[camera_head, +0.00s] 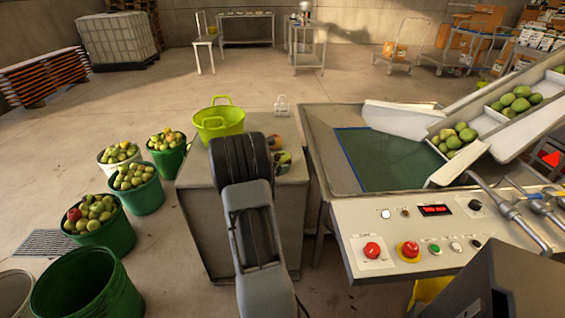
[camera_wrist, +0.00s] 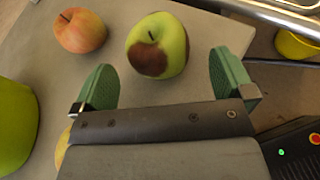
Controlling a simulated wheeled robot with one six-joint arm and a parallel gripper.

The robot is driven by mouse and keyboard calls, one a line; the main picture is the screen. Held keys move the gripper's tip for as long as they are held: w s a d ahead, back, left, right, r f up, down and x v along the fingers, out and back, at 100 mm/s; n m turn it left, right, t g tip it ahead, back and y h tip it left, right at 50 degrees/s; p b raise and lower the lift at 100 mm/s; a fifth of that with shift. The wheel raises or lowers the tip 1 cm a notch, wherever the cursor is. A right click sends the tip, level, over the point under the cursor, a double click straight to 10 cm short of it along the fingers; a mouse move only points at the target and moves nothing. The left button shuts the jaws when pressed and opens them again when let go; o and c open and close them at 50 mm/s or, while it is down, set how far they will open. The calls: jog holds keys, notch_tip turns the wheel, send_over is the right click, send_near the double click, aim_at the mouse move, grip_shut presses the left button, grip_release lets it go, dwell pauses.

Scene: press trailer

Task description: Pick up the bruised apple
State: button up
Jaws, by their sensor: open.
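The bruised apple (camera_wrist: 158,44) is green with a large brown patch on its lower side. It stands on a grey table top (camera_wrist: 110,25), seen in the wrist view just beyond and between the fingers. My gripper (camera_wrist: 165,80) is open and empty, its two green fingers apart, the apple not between the pads. A red and yellow apple (camera_wrist: 80,31) lies to the left of the bruised one. In the head view my arm covers much of the table (camera_head: 195,165), and the gripper itself is hidden there.
A yellow-green tub (camera_head: 219,119) stands on the table and shows at the left edge of the wrist view (camera_wrist: 14,125). Part of another yellowish fruit (camera_wrist: 62,148) shows beside my gripper. The press trailer (camera_head: 340,118) stands right of the table. Green buckets of apples (camera_head: 112,240) stand left.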

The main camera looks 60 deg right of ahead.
aim_at(281, 160)
jog(key=shift+x, duration=1.75)
jog(key=c, duration=1.1)
